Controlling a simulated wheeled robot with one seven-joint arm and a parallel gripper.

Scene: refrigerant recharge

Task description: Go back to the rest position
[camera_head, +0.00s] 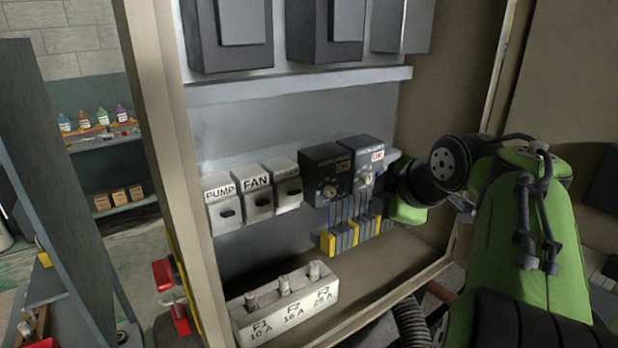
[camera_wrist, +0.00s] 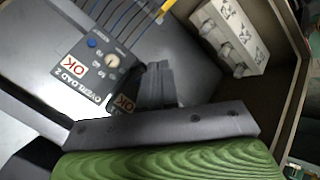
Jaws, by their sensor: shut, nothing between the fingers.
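My gripper (camera_wrist: 158,84) is shut and empty in the wrist view, its dark fingers together in front of the overload relays. The relay marked OVERLOAD 2 (camera_wrist: 92,66) is just left of the fingers, with a blue button, a dial and a red OK label. Part of a second OK label shows beside the fingers. In the head view, the two relays, a left one (camera_head: 324,170) and a right one (camera_head: 364,158), sit side by side on the cabinet's back panel. My green and black arm reaches in from the right; the fingertips cannot be made out there.
PUMP (camera_head: 221,204), FAN (camera_head: 256,191) and a third switch are left of the relays. A fuse block (camera_head: 285,300) stands on the cabinet floor. Wires run to a terminal strip (camera_head: 345,236). The cabinet's left frame post (camera_head: 160,130) and right wall bound the opening. Shelves stand outside, left.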

